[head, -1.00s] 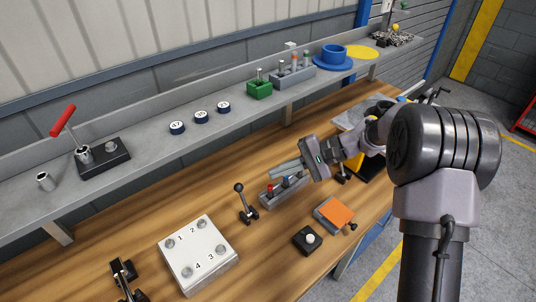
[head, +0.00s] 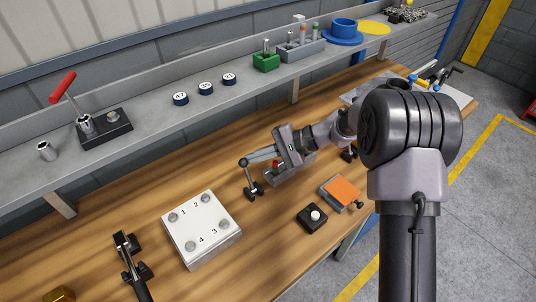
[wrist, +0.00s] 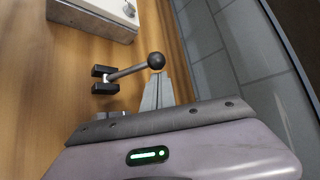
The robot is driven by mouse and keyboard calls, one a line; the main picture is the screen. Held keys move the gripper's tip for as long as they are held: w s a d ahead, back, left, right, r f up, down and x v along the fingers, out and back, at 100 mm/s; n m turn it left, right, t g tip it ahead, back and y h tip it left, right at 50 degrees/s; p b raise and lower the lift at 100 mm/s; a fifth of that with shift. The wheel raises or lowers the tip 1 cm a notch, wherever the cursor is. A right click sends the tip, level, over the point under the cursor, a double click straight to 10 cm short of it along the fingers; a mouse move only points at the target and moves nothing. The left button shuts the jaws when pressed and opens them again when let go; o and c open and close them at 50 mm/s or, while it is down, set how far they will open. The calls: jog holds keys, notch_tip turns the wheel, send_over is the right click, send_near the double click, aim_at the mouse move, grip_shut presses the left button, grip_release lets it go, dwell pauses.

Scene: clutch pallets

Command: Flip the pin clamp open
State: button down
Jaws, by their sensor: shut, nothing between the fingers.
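The pin clamp (head: 251,183), which I take to be the black clamp with a lever and ball knob, stands on the wooden bench right of the numbered white block. Its lever stands up, leaning slightly left in the head view. In the wrist view the lever (wrist: 127,71) runs from a black forked base to the round knob (wrist: 156,60). My gripper (head: 247,158) is shut and empty, with its fingertips right at the knob. In the wrist view the fingertips (wrist: 158,80) end just below the knob; I cannot tell whether they touch it.
The white block (head: 201,232) stands left of the clamp. A black toggle clamp (head: 131,259) is at lower left. A black box with a white button (head: 313,218) and an orange-topped block (head: 341,193) lie to the right. A grey shelf (head: 150,115) runs behind.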

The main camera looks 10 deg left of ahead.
jog(key=shift+a+f, duration=0.15)
jog(key=shift+a, duration=0.2)
jog(key=shift+s+d+n+t+y+b, duration=0.3)
jog(key=shift+s+d+n+y+b, duration=0.15)
jog(key=shift+b, duration=0.8)
jog(key=s+d+b, duration=0.3)
jog(key=s+d, duration=0.1)
jog(key=d, duration=0.1)
jog(key=shift+s+d+r+b, duration=0.15)
jog(key=shift+s+r+b, duration=0.05)
jog(key=shift+b, duration=0.1)
jog(key=shift+d+f, duration=0.1)
jog(key=shift+f, duration=0.05)
